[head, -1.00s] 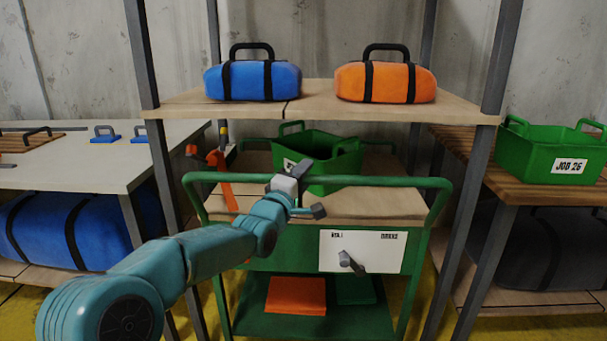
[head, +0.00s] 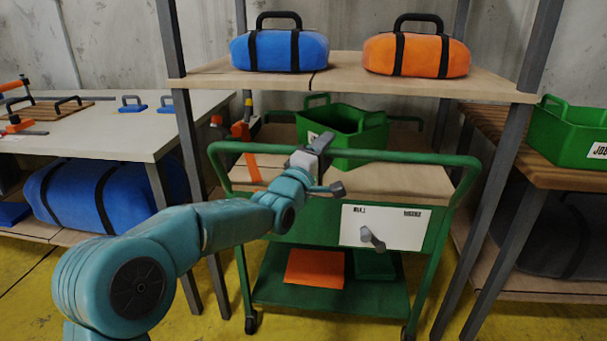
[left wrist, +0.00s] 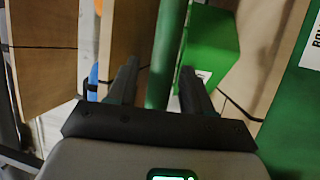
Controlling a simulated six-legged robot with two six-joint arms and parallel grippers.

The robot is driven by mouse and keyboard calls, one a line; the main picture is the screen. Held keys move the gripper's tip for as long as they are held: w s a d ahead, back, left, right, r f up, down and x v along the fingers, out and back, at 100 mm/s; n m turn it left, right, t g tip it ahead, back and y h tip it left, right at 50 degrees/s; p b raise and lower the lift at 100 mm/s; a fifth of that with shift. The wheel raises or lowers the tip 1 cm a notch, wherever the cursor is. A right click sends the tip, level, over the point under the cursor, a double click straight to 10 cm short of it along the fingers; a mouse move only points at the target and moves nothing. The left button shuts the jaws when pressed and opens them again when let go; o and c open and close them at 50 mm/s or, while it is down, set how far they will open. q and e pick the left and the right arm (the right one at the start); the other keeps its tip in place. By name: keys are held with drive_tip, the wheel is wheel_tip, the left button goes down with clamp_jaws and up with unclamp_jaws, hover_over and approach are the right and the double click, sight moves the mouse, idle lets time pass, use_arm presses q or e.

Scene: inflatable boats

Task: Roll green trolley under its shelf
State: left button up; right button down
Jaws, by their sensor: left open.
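The green trolley (head: 280,219) stands upright between the front posts of its shelf, with a green push handle (head: 400,158) across its near end. The shelf board (head: 505,86) is above it. A green bin (head: 355,156) sits on the trolley's wooden top. My left gripper (head: 325,167) is at the middle of the handle, jaws open. In the left wrist view the handle bar (left wrist: 166,45) passes between the two open fingers; contact cannot be told. My right gripper is not in view.
A blue bag (head: 278,50) and an orange bag (head: 416,54) lie on the shelf board. A pale table (head: 110,135) stands left, and a wooden table (head: 545,170) with a green bin (head: 568,134) right. Shelf posts (head: 184,130) flank the trolley. Yellow floor is clear in front.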

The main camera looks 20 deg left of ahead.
use_arm(q)
drive_tip(key=v, duration=1.4)
drive_tip(key=shift+s, duration=0.25)
drive_tip(key=s+d+f+g, duration=0.1)
drive_tip(key=d+f+g, duration=0.15)
drive_tip(key=f, duration=0.75)
drive_tip(key=s+d+f+g, duration=0.1)
drive_tip(key=d+f+g, duration=0.15)
drive_tip(key=f, duration=0.75)
drive_tip(key=s+d+f+g, duration=0.1)
drive_tip(key=f+g, duration=0.2)
drive_tip(key=f, duration=0.7)
drive_tip(key=s+d+f+m+g+h, duration=0.1)
drive_tip(key=s+d+f+m+g, duration=0.3)
drive_tip(key=s+f, duration=0.55)
drive_tip(key=s+d+f+m+g, duration=0.2)
drive_tip(key=s+f+m+g, duration=0.25)
drive_tip(key=s+f, duration=0.55)
drive_tip(key=s+m+g, duration=0.3)
drive_tip(key=s+m, duration=0.2)
wheel_tip(320, 180, up, 30)
drive_tip(key=d+p, duration=0.1)
drive_tip(key=p, duration=2.9)
drive_tip(key=shift+s+d+h, duration=0.2)
drive_tip(key=shift+s+h, duration=0.05)
drive_tip(key=shift+h, duration=0.05)
